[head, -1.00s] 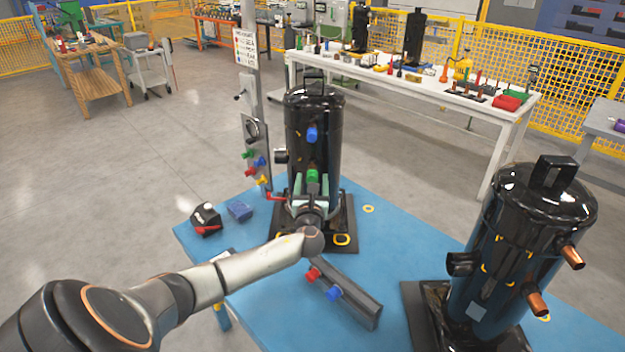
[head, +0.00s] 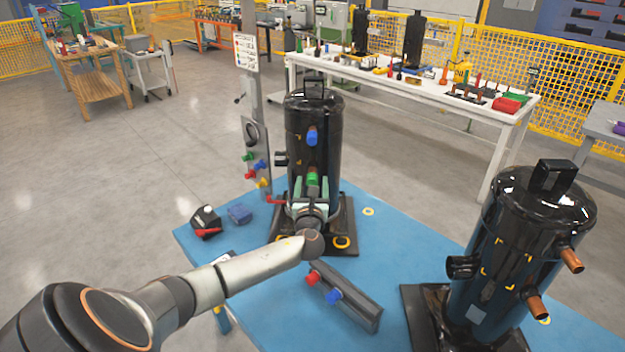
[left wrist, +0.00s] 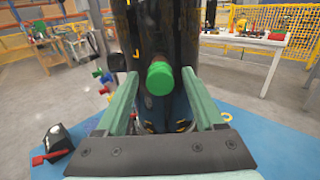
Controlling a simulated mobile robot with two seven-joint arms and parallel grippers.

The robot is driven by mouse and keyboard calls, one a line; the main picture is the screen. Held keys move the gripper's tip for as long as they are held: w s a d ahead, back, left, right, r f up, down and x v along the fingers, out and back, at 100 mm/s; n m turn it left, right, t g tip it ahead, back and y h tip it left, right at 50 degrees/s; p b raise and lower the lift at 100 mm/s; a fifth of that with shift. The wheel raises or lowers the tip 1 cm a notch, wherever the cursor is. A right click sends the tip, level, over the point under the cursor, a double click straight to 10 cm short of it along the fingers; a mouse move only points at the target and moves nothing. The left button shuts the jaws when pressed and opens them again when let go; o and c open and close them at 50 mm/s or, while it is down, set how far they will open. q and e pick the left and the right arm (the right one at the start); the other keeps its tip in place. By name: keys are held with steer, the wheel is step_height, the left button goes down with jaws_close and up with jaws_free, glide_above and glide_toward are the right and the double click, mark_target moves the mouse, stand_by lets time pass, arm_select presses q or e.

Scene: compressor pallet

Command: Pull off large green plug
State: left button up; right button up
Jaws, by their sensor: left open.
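The large green plug (head: 312,179) sits on the front of the left black compressor (head: 327,130), below a blue plug (head: 312,137). In the left wrist view the green plug (left wrist: 160,77) faces the camera, between and beyond the two pale green fingers. My left gripper (head: 311,188) is open in front of the compressor; its fingers (left wrist: 161,110) stand apart on either side of the plug's line, and I see no contact with it. My right gripper is not in view.
A second black compressor (head: 527,240) with copper pipes stands at the right of the blue table (head: 400,250). A dark bar (head: 352,304) with red and blue plugs lies in front. A post with a board of small plugs (head: 255,160) stands left of the first compressor.

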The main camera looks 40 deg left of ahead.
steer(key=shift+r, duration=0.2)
arm_select(q)
steer(key=shift+c, duration=0.2)
jaws_close()
stand_by(0.6)
stand_by(0.9)
arm_select(e)
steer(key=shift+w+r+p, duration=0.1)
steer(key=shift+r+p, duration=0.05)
steer(key=shift+p, duration=0.2)
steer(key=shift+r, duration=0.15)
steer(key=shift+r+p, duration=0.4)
steer(key=shift+p, duration=0.1)
arm_select(q)
steer(key=shift+v, duration=3)
